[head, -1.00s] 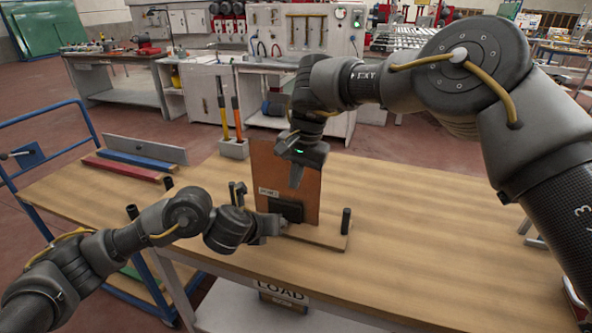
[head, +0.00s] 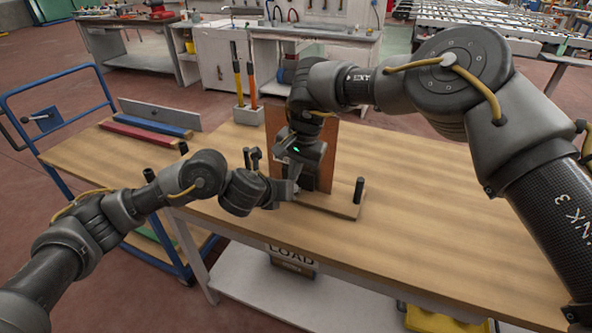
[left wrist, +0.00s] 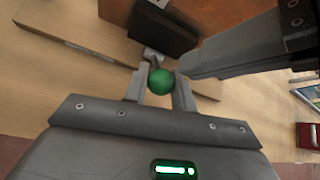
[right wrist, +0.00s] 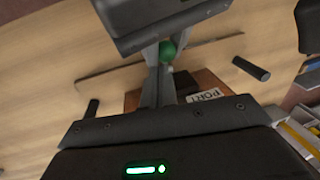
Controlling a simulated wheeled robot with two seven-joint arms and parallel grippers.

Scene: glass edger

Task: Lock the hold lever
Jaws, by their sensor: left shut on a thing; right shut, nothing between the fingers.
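The hold lever shows as a green ball knob (left wrist: 161,80) in the left wrist view, next to a black block (left wrist: 165,27) at the foot of an upright brown panel (head: 325,140). My left gripper (head: 285,191) is shut on the knob, one finger on each side of it. My right gripper (head: 297,182) is shut and empty, close beside the left one. In the right wrist view the knob (right wrist: 167,51) lies just beyond the right fingertips (right wrist: 160,65); I cannot tell whether they touch. The lever's shaft is mostly hidden.
The panel stands on a wooden base (head: 337,206) with a black post (head: 358,190) at its right end. Red (head: 140,134) and blue bars lie at the table's left, and a grey block (head: 246,116) holds two handled tools behind. The table's right side (head: 450,200) is clear.

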